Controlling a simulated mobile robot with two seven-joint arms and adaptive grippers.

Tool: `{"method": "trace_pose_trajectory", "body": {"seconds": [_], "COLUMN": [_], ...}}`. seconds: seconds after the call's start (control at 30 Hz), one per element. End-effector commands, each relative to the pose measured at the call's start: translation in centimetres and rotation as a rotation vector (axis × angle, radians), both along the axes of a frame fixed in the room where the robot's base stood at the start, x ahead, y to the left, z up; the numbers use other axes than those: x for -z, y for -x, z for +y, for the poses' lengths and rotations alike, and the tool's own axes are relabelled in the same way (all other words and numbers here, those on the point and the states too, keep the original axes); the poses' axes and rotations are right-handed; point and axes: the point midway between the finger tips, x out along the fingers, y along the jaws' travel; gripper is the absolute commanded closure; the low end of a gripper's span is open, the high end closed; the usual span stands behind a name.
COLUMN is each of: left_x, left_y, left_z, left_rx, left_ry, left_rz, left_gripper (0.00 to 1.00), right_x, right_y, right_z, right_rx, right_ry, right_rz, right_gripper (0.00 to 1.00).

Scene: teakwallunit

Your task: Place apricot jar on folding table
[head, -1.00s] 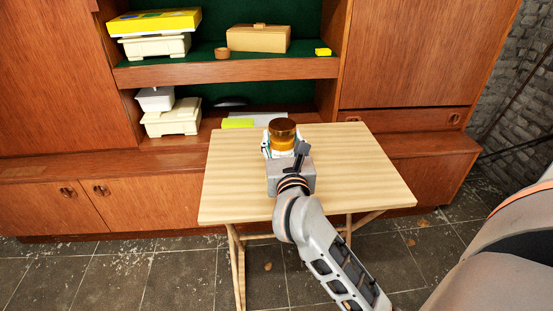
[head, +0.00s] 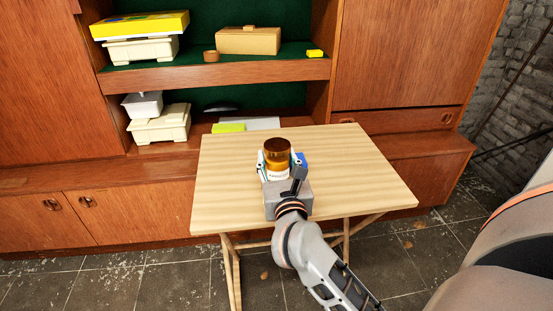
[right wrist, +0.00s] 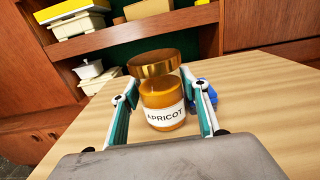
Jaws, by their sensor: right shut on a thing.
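The apricot jar (head: 277,150), amber with a brown-gold lid and a white label, is upright in my right gripper (head: 278,168). In the right wrist view, the jar (right wrist: 163,105) sits between the two fingers, its label reading APRICOT. The gripper is shut on it. The folding table (head: 355,180), with a pale striped wooden top, lies under the jar and gripper. I cannot tell whether the jar's base touches the tabletop; the gripper hides it in the head view. My left gripper is not in view.
The tabletop is otherwise clear. Behind stands a wall unit (head: 220,70) with a yellow box (head: 140,25), cream containers (head: 160,125) and a wooden box (head: 249,40).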

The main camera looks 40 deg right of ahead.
Motion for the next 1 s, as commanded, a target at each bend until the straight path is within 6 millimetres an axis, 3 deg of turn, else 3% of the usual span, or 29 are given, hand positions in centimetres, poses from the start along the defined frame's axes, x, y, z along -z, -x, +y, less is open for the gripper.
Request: {"method": "trace_pose_trajectory", "body": {"seconds": [0.03,0.1,0.53,1.0], "left_x": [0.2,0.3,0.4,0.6], "left_y": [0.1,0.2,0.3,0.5], "left_z": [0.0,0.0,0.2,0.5], "left_rx": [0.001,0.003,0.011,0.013], "left_ry": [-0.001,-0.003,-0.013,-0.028], "left_rz": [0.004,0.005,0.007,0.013], "left_gripper": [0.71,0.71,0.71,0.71], "right_x": [0.2,0.1,-0.3,-0.1], "right_y": [0.0,0.0,0.3,7.8], "right_z": [0.0,0.0,0.2,4.8], "right_rx": [0.0,0.0,-0.001,-0.001], "right_ry": [0.0,0.001,-0.001,-0.003], "right_rz": [0.001,0.001,0.0,0.003], "right_gripper": [0.51,0.39,0.39,0.39]}}
